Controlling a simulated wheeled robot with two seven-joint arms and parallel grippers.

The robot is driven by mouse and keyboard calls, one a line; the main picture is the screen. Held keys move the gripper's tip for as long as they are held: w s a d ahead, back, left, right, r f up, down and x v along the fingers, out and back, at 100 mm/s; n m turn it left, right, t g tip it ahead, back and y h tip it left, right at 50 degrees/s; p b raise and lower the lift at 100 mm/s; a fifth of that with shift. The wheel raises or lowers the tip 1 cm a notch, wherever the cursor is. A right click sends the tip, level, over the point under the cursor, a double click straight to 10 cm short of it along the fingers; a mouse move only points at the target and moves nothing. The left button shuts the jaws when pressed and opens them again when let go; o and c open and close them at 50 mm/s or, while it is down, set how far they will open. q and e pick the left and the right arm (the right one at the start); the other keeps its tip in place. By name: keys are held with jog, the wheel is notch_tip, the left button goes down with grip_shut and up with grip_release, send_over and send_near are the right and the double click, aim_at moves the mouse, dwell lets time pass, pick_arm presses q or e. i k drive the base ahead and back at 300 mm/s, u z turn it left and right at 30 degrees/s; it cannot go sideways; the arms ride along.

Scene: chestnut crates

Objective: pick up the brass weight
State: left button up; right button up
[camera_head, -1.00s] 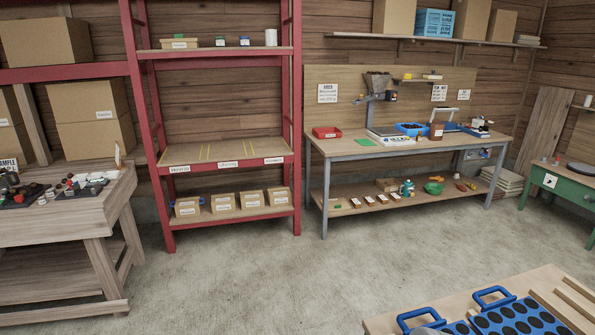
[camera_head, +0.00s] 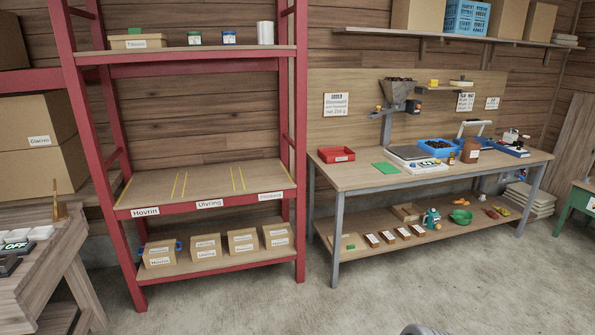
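I cannot make out the brass weight for certain in the head view. A small amber-brown item (camera_head: 452,157) stands on the workbench (camera_head: 360,178) beside a brown jar (camera_head: 471,151), too small to identify. Neither of my grippers shows. Only a grey rounded piece, likely mine, shows at the bottom edge.
A red shelf rack (camera_head: 205,205) stands left of the bench, with several cardboard boxes on its lowest shelf. A red tray (camera_head: 336,155) and a blue bin (camera_head: 436,146) sit on the bench. The concrete floor (camera_head: 280,300) in front is clear.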

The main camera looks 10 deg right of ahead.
aim_at(451, 160)
jog(key=i, duration=1.55)
jog(key=z, duration=2.4)
jog(key=i, duration=2.05)
jog(key=u, duration=0.55)
jog(key=k, duration=0.6)
jog(key=z, duration=0.8)
jog(key=i, duration=1.2)
jog(key=z, duration=0.05)
